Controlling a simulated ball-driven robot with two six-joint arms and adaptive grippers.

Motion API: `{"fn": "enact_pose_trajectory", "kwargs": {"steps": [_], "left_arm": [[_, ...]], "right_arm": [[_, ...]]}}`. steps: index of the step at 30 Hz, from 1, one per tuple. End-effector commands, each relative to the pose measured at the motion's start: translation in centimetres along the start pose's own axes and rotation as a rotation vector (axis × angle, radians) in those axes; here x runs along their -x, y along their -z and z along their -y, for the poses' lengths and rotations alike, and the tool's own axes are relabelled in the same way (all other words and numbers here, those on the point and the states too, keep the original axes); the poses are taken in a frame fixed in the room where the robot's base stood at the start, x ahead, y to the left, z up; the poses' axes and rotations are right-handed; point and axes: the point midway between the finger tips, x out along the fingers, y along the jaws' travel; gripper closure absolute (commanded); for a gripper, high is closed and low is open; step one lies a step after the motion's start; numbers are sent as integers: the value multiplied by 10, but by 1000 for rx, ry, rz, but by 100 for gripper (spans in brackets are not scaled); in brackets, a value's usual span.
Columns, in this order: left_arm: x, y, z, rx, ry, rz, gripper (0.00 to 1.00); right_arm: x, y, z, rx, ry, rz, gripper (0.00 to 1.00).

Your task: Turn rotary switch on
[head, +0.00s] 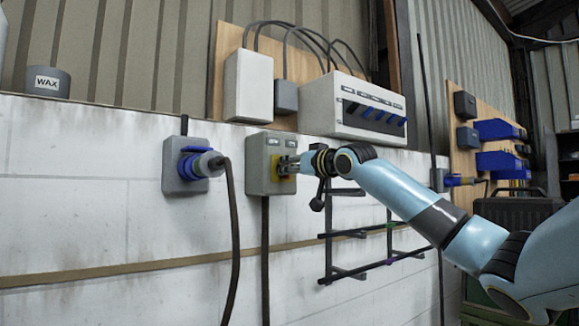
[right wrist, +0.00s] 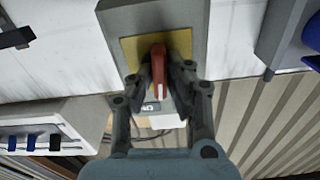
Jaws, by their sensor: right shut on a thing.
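The rotary switch is on a grey wall box (head: 257,177) with a yellow plate and two small labelled windows at its top. In the right wrist view, the switch has a red handle (right wrist: 158,70) on a yellow plate (right wrist: 130,50), on the grey box (right wrist: 150,15). My right gripper (head: 290,165) reaches the box from the right in the head view. In the right wrist view, its fingers (right wrist: 165,80) are closed around the red handle, which lies between them. In the head view the gripper largely hides the handle. My left gripper is in neither view.
A blue plug in a grey socket (head: 172,170) is left of the switch box, its cable hanging down. A black wall rack (head: 328,240) is below my right arm. A breaker panel (head: 325,105) is above, and a WAX tin (head: 47,82) stands on the ledge at left.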

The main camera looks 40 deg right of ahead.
Motion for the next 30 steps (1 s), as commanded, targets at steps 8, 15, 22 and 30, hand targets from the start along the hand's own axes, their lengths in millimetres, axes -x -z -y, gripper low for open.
{"fn": "enact_pose_trajectory", "kwargs": {"steps": [8, 15, 22, 30], "left_arm": [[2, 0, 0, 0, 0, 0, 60], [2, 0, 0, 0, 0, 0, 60], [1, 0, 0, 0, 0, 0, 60], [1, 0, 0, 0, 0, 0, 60]], "right_arm": [[0, 0, -1, -253, -1, 1, 100], [0, -1, -2, -437, -1, 1, 100], [0, -1, -2, -552, -1, 1, 100], [0, -1, -2, -609, -2, 1, 100]]}}
